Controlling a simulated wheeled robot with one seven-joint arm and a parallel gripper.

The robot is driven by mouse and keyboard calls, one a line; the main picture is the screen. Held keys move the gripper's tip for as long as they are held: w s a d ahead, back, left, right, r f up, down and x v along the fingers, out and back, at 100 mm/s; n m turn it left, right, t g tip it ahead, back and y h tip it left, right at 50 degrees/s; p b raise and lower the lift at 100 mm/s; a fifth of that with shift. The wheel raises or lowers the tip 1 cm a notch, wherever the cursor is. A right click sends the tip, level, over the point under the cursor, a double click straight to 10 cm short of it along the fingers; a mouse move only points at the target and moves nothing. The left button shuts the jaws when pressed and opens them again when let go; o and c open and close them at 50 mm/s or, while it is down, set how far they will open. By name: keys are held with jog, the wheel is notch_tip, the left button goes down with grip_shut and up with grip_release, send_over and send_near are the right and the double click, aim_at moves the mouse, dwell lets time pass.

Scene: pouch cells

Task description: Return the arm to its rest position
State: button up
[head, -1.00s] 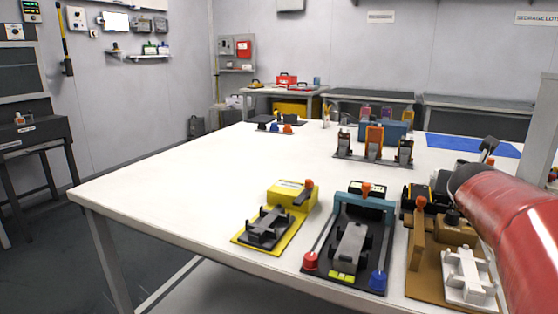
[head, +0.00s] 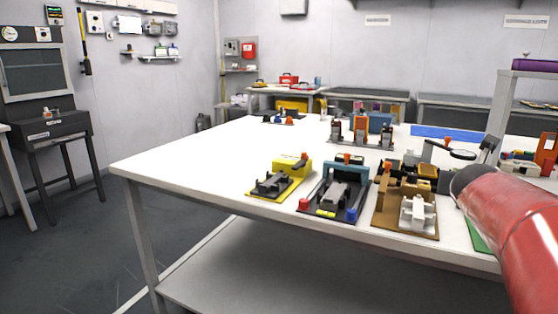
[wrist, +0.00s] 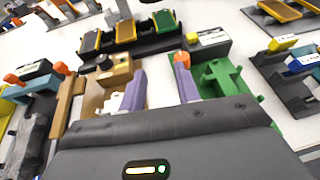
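My red arm (head: 515,225) shows at the right edge of the head view, over the near right side of the white table (head: 200,152). My gripper (wrist: 160,78) shows in the wrist view. Its two pale purple fingers stand apart with nothing seen between them, above the table. A brown fixture (wrist: 92,92) is beyond and left of the fingers, and a green fixture (wrist: 225,85) is beyond and right of them. The gripper's fingers cannot be made out in the head view.
Along the table's near edge stand a yellow fixture (head: 292,166), a blue-framed fixture (head: 348,172) and the brown fixture (head: 378,212). A rack with orange and grey pieces (head: 360,134) stands farther back. The table's left part is bare. Open floor (head: 70,235) lies left.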

jog(key=s+a+r+n+t+y, duration=0.1)
jog(key=a+r+n+t+y, duration=0.1)
jog(key=a+n, duration=0.45)
jog(key=a+r+n+t+y, duration=0.1)
jog(key=a+n+t+y, duration=0.15)
jog(key=a+n, duration=0.4)
jog(key=s+a+f+n+g+y, duration=0.1)
jog(key=s+a+f+n+y, duration=0.15)
jog(key=a+n, duration=0.4)
jog(key=s+a+f+n+g+y, duration=0.1)
jog(key=s+a+f+n+y, duration=0.15)
jog(key=s+a+n, duration=0.35)
jog(key=s+f+n+g+h, duration=0.2)
jog(key=s+f+n+g, duration=0.6)
jog(key=s+f+n, duration=0.7)
jog(key=shift+s+d+f+n, duration=0.15)
jog(key=shift+s+d+n, duration=0.25)
jog(key=shift+s+n, duration=0.25)
